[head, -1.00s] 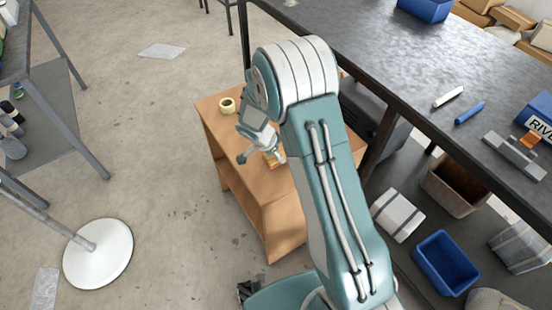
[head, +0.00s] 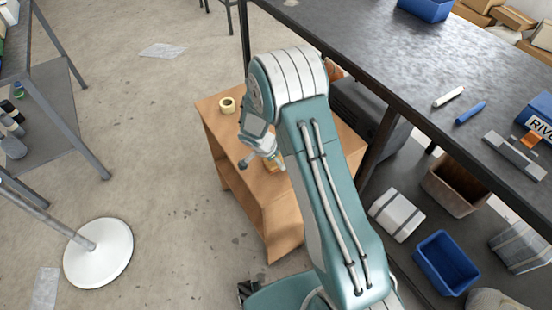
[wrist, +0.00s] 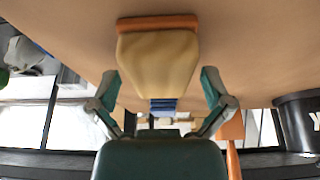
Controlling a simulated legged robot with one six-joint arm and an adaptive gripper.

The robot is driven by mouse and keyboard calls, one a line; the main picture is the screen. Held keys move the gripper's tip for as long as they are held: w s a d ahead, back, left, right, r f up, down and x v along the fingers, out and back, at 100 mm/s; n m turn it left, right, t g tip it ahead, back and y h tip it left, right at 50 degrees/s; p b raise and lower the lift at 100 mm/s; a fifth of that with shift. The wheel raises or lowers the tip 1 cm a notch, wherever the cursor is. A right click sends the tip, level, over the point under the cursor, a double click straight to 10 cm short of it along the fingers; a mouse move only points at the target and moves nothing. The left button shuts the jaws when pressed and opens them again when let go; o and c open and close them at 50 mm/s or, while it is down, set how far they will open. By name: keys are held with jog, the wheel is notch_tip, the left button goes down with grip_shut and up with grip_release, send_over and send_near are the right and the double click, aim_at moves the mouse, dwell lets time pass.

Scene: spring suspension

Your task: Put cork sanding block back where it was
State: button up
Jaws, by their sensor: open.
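A tan block with an orange-brown edge (wrist: 158,58), which looks like the cork sanding block, is at the wooden cabinet top in the wrist view. A blue strip shows at its lower end. My gripper (wrist: 160,88) is open, one finger on each side of the block, with a visible gap at both sides. In the head view my gripper (head: 263,165) is low over the wooden cabinet (head: 275,210). Only a small orange-yellow bit of the block (head: 272,172) shows there; my arm and gripper hide the rest.
A roll of yellowish tape (head: 227,104) lies on the cabinet's far left corner. A dark workbench (head: 420,75) stands close on the right, with bins under it, including a blue bin (head: 445,264). A round white base (head: 98,253) stands at left. The floor between is mostly clear.

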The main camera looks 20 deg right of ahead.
jog(key=v, duration=1.2)
jog(key=s+d+r+n+t+y, duration=0.1)
jog(key=s+d+r+n, duration=0.15)
jog(key=s+r, duration=0.4)
jog(key=s+d+r+n+y, duration=0.1)
jog(key=s+r+n, duration=0.2)
jog(key=r, duration=0.7)
jog(key=s+r+n+t, duration=0.1)
jog(key=s+r+n, duration=0.1)
jog(key=s, duration=0.3)
jog(key=s+r+n+t+y, duration=0.1)
jog(key=s+r+n, duration=0.2)
jog(key=s, duration=0.3)
jog(key=s+d+r+n+t+y, duration=0.1)
jog(key=s+r+n, duration=0.2)
jog(key=s+n, duration=0.1)
jog(key=shift+s, duration=0.85)
jog(key=shift+d, duration=0.1)
